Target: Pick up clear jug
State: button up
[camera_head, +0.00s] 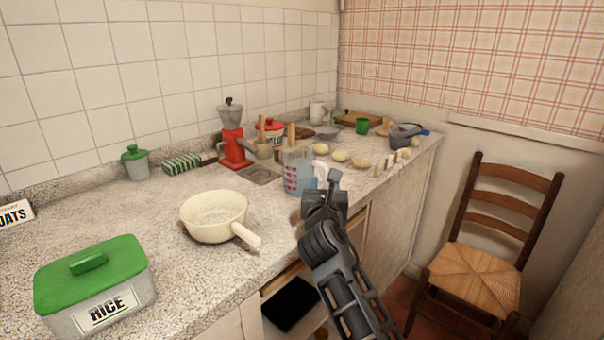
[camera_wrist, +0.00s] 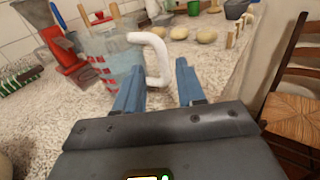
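The clear jug (camera_head: 296,172) stands upright on the counter. It has red markings and a white handle on its right side. In the wrist view the jug (camera_wrist: 115,60) is just ahead of my gripper, with its white handle (camera_wrist: 160,58) above and between the two blue fingertips. My gripper (camera_wrist: 158,85) is open, with its fingers spread apart and nothing held between them. In the head view my gripper (camera_head: 320,188) is at the counter's front edge, close to the jug's right side. The head view does not clearly show whether they touch.
A cream saucepan (camera_head: 213,217) stands left of the jug, its handle toward the counter edge. A red grinder (camera_head: 234,145) is behind left. Several pale round items (camera_head: 341,156) lie to the right. A chair (camera_head: 486,245) stands right of the counter. An open drawer (camera_head: 290,303) is below.

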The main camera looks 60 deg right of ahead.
aim_at(326, 176)
jog(key=x, duration=0.4)
jog(key=shift+s+d+r, duration=0.1)
jog(key=shift+d+r, duration=0.05)
jog(key=shift+d, duration=0.2)
grip_shut()
